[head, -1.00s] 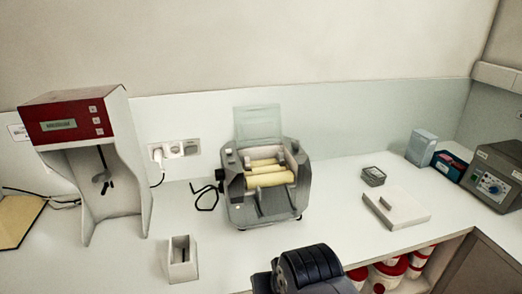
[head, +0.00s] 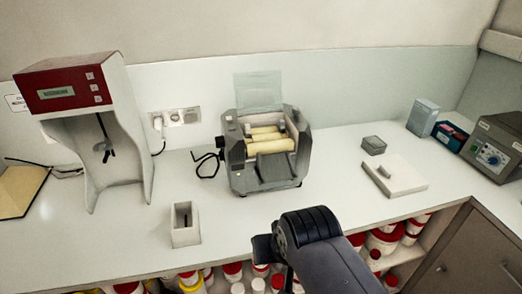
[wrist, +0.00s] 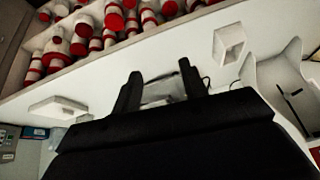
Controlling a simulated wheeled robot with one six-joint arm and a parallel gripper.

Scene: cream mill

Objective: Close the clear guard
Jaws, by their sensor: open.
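The grey three-roller mill (head: 238,180) stands on the white bench, its pale yellow rollers (head: 268,146) exposed. Its clear guard (head: 258,91) stands raised and upright at the back of the mill, against the wall. My gripper (wrist: 159,82) is open in the wrist view, with its two dark fingers apart and nothing visibly held. Part of the mill shows indistinctly between and behind the fingers there; my dark wrist hides most of it. In the head view my arm reaches in from the bottom right, in front of the mill and apart from it.
A small white open box (head: 185,226) stands at the front left, near the red-topped dispenser (head: 70,83). A white slab (head: 400,178) and a small grey box (head: 373,145) lie right of the mill. Red-lidded jars (head: 385,240) fill the shelf below the bench edge.

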